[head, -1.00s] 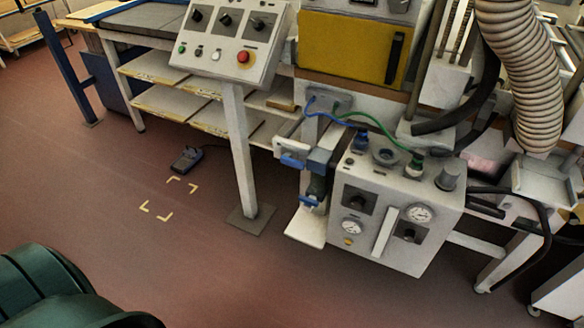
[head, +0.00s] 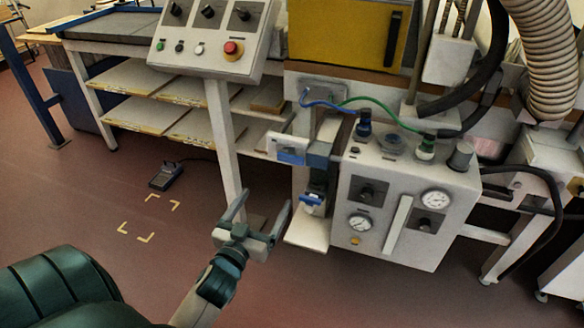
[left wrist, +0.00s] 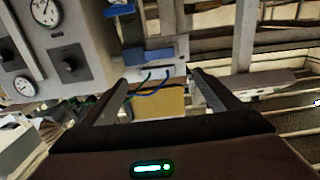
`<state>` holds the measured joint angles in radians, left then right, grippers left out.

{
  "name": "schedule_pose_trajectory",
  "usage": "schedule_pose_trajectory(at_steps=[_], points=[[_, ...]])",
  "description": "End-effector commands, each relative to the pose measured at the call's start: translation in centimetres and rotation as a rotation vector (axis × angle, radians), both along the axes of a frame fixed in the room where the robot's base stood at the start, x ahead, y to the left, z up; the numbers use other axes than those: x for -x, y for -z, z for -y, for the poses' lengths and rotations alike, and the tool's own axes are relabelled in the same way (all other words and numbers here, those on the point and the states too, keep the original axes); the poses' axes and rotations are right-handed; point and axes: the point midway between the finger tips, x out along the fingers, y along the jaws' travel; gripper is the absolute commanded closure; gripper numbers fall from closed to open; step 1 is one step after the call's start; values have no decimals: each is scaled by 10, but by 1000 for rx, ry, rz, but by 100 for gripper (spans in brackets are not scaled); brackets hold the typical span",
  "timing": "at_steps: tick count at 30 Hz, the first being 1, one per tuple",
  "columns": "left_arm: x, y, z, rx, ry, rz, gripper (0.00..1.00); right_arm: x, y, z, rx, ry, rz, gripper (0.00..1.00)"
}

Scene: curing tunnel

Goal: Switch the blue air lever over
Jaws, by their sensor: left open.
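A blue bar (head: 291,155) sits across a small white block left of the white control box. A second blue handle (head: 312,199) is lower, on the dark fitting beside the box. I cannot tell for sure which is the air lever. Both blue parts also show in the left wrist view, the bar (left wrist: 135,57) between my fingers' line and the handle (left wrist: 118,10) near the top edge. My left gripper (head: 264,205) is open and empty, left of and below the blue parts, apart from them. Its fingers (left wrist: 158,80) also frame the left wrist view. My right gripper is out of view.
The white control box (head: 375,243) with gauges stands to the right. A button panel (head: 208,58) on a post rises behind my gripper. A white shelf plate (head: 308,234) juts out below the lower handle. Blue and green hoses run above.

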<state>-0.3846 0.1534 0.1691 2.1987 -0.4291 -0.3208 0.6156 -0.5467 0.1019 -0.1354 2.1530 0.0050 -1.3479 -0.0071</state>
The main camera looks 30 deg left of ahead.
Motion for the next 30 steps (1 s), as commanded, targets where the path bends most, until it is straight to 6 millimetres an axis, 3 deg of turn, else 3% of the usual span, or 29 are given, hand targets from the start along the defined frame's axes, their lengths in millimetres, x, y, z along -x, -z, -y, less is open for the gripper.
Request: schedule_pose_trajectory(at_steps=[11,17,30], points=[[-1,-1,0,0,0,0,16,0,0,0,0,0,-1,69],[-12,-1,-3,-1,1,1,16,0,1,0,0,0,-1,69],[-77,-1,-19,-1,0,2,16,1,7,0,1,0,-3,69]])
